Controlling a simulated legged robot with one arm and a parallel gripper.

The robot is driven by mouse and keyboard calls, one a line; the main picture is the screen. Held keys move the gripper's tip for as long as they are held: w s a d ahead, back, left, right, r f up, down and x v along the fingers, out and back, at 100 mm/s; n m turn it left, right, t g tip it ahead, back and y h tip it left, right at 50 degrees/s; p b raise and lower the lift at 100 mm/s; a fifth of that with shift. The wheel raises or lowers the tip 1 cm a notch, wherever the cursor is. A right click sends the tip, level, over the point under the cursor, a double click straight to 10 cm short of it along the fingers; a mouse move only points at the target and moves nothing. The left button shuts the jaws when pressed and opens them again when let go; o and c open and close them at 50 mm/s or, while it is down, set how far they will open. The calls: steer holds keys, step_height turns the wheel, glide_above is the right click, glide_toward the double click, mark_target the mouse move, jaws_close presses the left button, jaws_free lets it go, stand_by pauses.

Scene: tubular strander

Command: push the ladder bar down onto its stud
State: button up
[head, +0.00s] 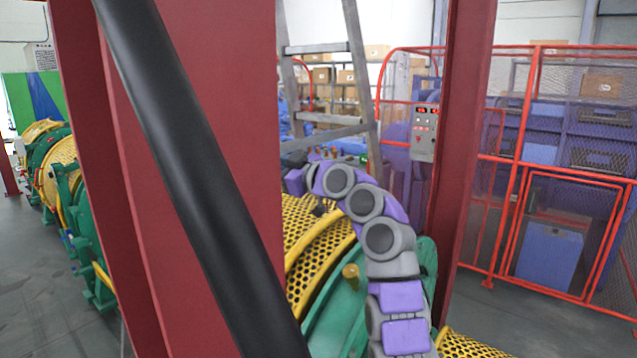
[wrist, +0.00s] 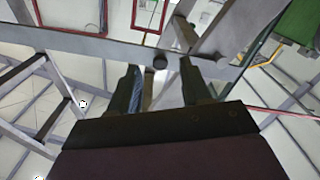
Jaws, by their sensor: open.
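In the wrist view a long flat grey bar (wrist: 90,44), which I take as the ladder bar, crosses the picture just beyond my gripper. A small dark round piece (wrist: 160,62) shows at its lower edge; I cannot tell whether it is the stud. My gripper (wrist: 158,76) is open, its two dark fingers either side of that round piece, with nothing held. Contact with the bar cannot be told. In the head view the grey ladder (head: 358,60) stands behind the yellow guard, with a slanted low bar (head: 325,136). My gripper's fingers are not clear there.
A red post (head: 225,120) and a black tube (head: 190,150) fill the near left. Another red post (head: 463,130) stands right of my arm. Yellow perforated guards (head: 300,225) lie below my arm. A red mesh fence (head: 520,160) closes the right.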

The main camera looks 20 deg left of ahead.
steer(key=b+v, duration=0.3)
steer(key=v, duration=0.9)
steer(key=shift+d, duration=0.35)
steer(key=shift+s+f, duration=0.1)
steer(key=shift+f, duration=0.05)
